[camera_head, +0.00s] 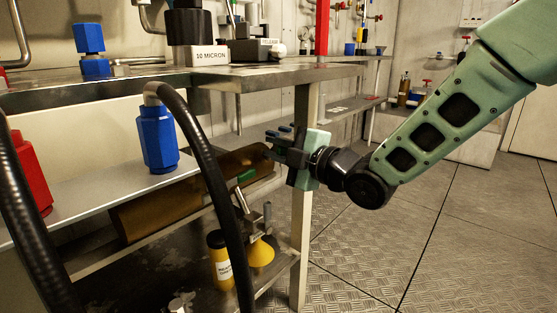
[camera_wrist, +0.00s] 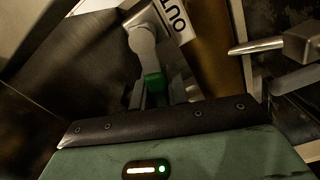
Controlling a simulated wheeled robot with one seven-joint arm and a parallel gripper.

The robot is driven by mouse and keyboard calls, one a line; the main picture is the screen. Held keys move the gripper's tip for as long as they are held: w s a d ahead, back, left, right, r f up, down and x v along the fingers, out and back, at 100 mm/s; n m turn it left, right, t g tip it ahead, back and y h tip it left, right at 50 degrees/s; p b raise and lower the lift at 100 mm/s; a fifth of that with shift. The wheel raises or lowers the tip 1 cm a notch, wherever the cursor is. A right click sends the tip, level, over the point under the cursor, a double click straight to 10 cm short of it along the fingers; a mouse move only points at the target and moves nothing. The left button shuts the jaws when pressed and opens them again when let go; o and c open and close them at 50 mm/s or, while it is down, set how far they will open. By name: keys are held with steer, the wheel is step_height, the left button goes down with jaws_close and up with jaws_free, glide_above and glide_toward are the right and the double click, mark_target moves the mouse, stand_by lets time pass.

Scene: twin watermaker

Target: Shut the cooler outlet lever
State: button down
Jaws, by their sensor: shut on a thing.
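The cooler outlet lever has a green grip (camera_wrist: 153,83) on a pale grey arm, below a white label (camera_wrist: 172,18) that reads "OUT" in the wrist view. My gripper (camera_wrist: 160,92) is shut on the green grip, with its fingers partly hidden at the gripper's edge. In the head view, my gripper (camera_head: 272,146) is beside the table leg, at the right end of a brown cylinder (camera_head: 165,208) under the table. A green piece (camera_head: 246,175) shows there below the fingers. The lever's exact angle is hard to tell.
A metal table leg (camera_head: 302,240) stands close to my gripper. A bare metal lever (camera_wrist: 260,46) is at the right in the wrist view. Black hoses (camera_head: 215,180) hang in front of the shelf. The floor at right is clear.

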steer(key=shift+s+f+n+b, duration=0.1)
steer(key=shift+f+n+b, duration=0.3)
steer(key=shift+n+b, duration=0.45)
steer(key=shift+f+n+b, duration=0.4)
steer(key=shift+n+b, duration=0.35)
steer(key=shift+b, duration=0.15)
steer(key=c, duration=1.4)
jaws_free()
steer(key=shift+o, duration=0.2)
